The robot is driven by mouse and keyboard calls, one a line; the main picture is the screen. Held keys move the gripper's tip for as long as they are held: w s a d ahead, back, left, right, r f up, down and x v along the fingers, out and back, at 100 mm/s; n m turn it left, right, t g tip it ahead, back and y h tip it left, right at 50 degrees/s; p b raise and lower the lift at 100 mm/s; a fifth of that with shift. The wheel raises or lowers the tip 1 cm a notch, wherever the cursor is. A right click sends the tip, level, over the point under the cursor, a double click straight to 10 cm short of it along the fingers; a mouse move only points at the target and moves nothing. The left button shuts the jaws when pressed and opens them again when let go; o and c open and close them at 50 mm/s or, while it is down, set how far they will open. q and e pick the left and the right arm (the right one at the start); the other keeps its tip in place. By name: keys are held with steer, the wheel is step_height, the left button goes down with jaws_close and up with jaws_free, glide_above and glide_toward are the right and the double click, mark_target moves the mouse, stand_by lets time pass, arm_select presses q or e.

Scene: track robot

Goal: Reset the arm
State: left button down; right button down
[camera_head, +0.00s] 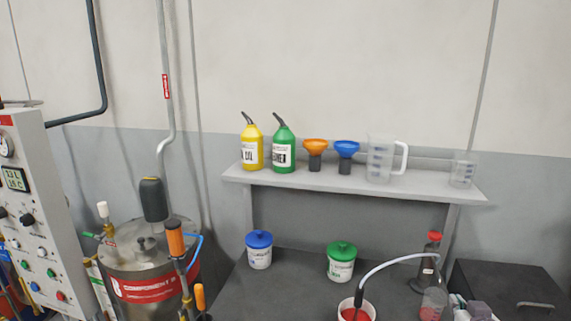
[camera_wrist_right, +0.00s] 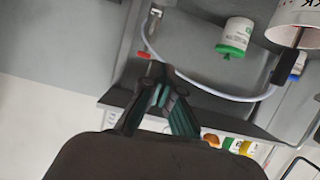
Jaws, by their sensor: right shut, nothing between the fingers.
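My right gripper (camera_wrist_right: 158,76) shows in the right wrist view, which looks upside down. Its dark fingers meet at the tips, with nothing between them. It is clear of the shelf and the containers. I cannot make it out surely in the head view. My left gripper is not in view.
A shelf (camera_head: 352,187) holds a yellow bottle (camera_head: 252,148), a green bottle (camera_head: 284,149), funnels and clear jugs. Below are a blue-lidded tub (camera_head: 259,250), a green-lidded tub (camera_head: 341,262), an open tub (camera_head: 347,311) with a hose (camera_head: 392,264), and a red-capped bottle (camera_head: 428,264). A steel vessel (camera_head: 135,256) stands left.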

steer(key=s+a+f+n+g+y, duration=0.2)
steer(key=s+a+f+g, duration=0.3)
steer(key=s+a+f, duration=0.65)
steer(key=s+a+f+n+g+y, duration=0.1)
steer(key=s+a+f+g, duration=0.15)
steer(key=s, duration=0.75)
steer(key=s+a+f+n+g, duration=0.1)
steer(key=s+a+f+g, duration=0.2)
steer(key=s, duration=0.7)
step_height(320, 180, down, 27)
steer(key=b, duration=0.2)
arm_select(q)
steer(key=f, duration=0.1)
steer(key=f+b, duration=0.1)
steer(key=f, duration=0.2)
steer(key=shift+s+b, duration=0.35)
steer(key=shift+b, duration=0.05)
arm_select(e)
steer(key=s+d+f+g, duration=0.2)
steer(key=s+f, duration=1.5)
steer(key=f, duration=0.1)
steer(key=shift+s+d+f, duration=0.15)
steer(key=shift+s+d, duration=0.05)
steer(key=shift+d, duration=0.05)
